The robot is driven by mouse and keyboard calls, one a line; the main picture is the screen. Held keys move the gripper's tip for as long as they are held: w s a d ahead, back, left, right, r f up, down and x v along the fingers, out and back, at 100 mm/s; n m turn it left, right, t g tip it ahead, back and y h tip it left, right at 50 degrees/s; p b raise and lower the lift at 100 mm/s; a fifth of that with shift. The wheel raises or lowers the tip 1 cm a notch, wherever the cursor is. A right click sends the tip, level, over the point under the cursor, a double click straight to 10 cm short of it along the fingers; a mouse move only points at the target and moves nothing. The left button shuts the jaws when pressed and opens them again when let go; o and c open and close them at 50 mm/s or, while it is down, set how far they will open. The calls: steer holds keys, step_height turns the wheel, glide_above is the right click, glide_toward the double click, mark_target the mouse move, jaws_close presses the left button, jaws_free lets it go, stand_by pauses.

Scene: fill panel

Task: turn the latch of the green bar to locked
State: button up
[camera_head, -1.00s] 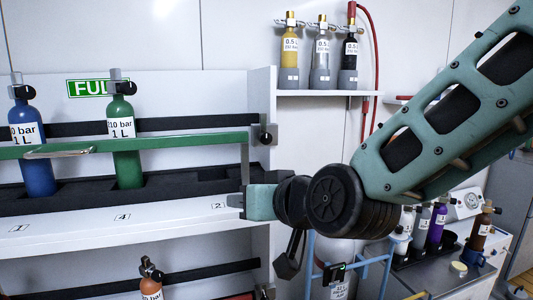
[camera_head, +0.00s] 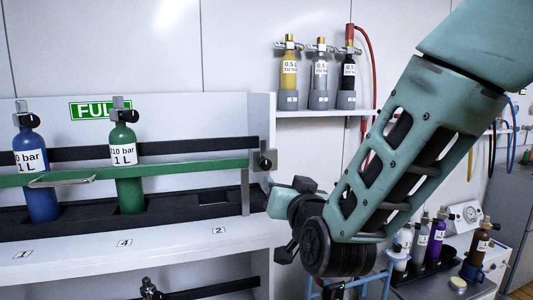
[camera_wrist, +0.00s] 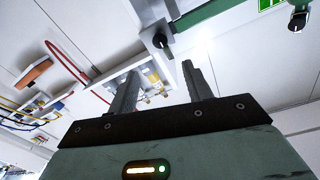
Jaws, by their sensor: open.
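The green bar (camera_head: 165,168) runs level across the front of the rack, before a blue and a green cylinder. Its latch, with a black knob (camera_head: 265,161), sits at the bar's right end on a grey post. In the wrist view the bar (camera_wrist: 213,13) and the latch knob (camera_wrist: 160,41) show at the top, beyond the fingertips. My gripper (camera_wrist: 156,78) is open and empty, its two fingers apart and not touching the latch. In the head view the gripper's body is right of and below the latch; the fingers are hidden. I cannot tell the latch's set position.
The blue cylinder (camera_head: 42,200) and green cylinder (camera_head: 129,190) stand in the rack. A white side panel (camera_head: 261,120) borders the latch on the right. A wall shelf (camera_head: 320,114) with three small cylinders is right of it. More bottles (camera_head: 437,240) stand at the lower right.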

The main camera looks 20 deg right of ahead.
mark_target(266, 165)
steer(key=w+p, duration=0.3)
steer(key=w, duration=0.2)
steer(key=w+p, duration=0.4)
steer(key=w, duration=0.1)
steer(key=w+p, duration=0.3)
steer(key=w, duration=0.2)
steer(key=shift+d, duration=0.35)
steer(key=shift+s, duration=0.1)
steer(key=shift+c, duration=0.3)
steer(key=c, duration=0.9)
